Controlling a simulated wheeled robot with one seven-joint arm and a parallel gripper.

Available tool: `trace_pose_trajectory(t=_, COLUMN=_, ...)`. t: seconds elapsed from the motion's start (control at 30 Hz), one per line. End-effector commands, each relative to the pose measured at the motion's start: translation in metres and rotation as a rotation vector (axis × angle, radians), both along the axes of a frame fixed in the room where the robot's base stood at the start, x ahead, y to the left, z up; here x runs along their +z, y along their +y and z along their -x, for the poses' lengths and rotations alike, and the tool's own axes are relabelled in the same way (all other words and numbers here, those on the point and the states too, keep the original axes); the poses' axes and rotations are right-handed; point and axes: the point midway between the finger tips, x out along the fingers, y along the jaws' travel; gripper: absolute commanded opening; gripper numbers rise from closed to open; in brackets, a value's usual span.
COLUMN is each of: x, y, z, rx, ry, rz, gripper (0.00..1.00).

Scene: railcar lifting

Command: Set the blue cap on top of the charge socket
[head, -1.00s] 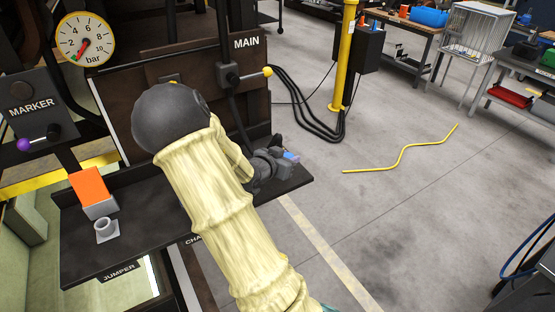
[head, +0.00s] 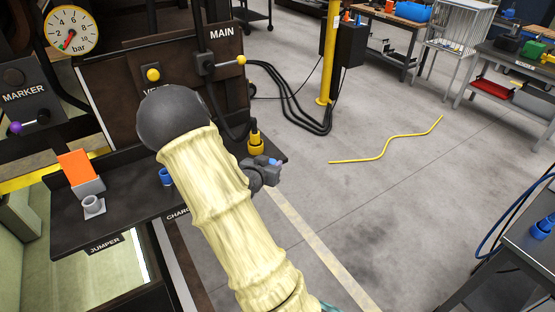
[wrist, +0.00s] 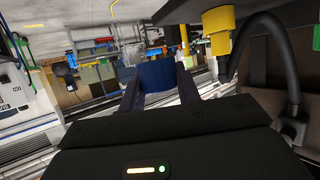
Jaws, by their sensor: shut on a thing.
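My gripper (head: 272,166) is shut on the blue cap (wrist: 158,75), which sits between the two dark fingers in the wrist view. In the head view only a small blue bit of the cap (head: 276,162) shows at the jaws. My gripper is beside the right end of the dark shelf, close to a yellow plug (head: 255,144). A blue round piece (head: 165,177) on the shelf, behind the CHARGE label, is partly hidden by my arm. I cannot tell for sure whether it is the charge socket.
The yellow plug with its dark cable also shows near the cap in the wrist view (wrist: 218,26). A grey socket (head: 93,206) and an orange-flapped box (head: 79,172) stand on the shelf's left part. The MAIN lever (head: 240,61) is above. Open floor lies to the right.

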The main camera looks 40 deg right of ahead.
Motion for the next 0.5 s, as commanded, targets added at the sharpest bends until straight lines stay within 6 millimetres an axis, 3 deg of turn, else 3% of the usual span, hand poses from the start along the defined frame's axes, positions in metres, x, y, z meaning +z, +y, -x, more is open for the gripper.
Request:
trace_pose_trajectory(t=0.37, x=-0.046, y=0.042, z=-0.024, rx=0.231, ry=0.005, rz=-0.002, gripper=0.12)
trace_pose_trajectory(t=0.5, x=-0.077, y=0.073, z=-0.033, rx=0.377, ry=0.008, rz=-0.003, gripper=0.12)
